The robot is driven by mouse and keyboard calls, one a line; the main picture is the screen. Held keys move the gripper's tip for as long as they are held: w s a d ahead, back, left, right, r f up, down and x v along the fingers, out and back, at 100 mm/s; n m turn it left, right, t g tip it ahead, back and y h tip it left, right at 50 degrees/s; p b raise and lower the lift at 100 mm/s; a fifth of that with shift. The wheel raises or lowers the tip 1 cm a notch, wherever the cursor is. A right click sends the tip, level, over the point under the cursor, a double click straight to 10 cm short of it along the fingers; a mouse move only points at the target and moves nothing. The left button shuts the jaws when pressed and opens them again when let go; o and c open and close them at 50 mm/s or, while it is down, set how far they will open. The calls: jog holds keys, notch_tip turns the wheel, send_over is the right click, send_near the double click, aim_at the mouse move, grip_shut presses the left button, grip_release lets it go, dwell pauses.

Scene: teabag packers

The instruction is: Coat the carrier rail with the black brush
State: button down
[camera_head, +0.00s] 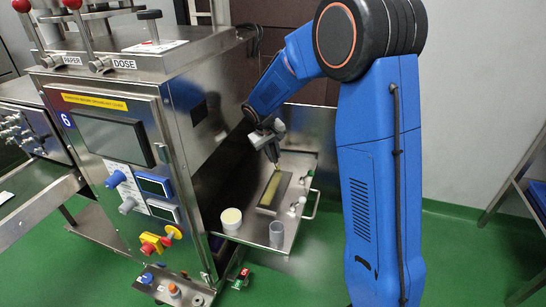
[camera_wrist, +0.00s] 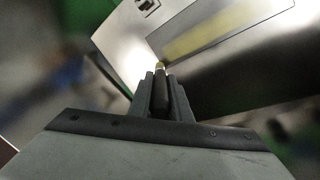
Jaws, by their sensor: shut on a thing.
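My gripper (camera_head: 272,150) is above the steel shelf, pointing down. It is shut on the black brush (camera_wrist: 161,103), whose dark handle stands between the two grey fingers (camera_wrist: 162,92) in the wrist view. A pale brass-coloured tip of the brush (camera_wrist: 160,66) shows beyond the fingertips. The carrier rail (camera_head: 271,190) appears to be the long dark block with a pale yellow strip along its top, lying on the shelf. The brush tip is close to the rail's far end; whether it touches is unclear. The yellow strip is blurred in the wrist view (camera_wrist: 205,38).
A white tub with pale yellow contents (camera_head: 231,218) and a clear cylinder (camera_head: 276,234) stand at the shelf's near side. Small clamps (camera_head: 299,205) line the shelf's (camera_head: 250,230) right edge. The packing machine (camera_head: 120,150) rises at left. Green floor lies clear at right.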

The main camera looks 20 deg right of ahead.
jog(key=shift+r, duration=3.95)
jog(key=shift+s, duration=0.1)
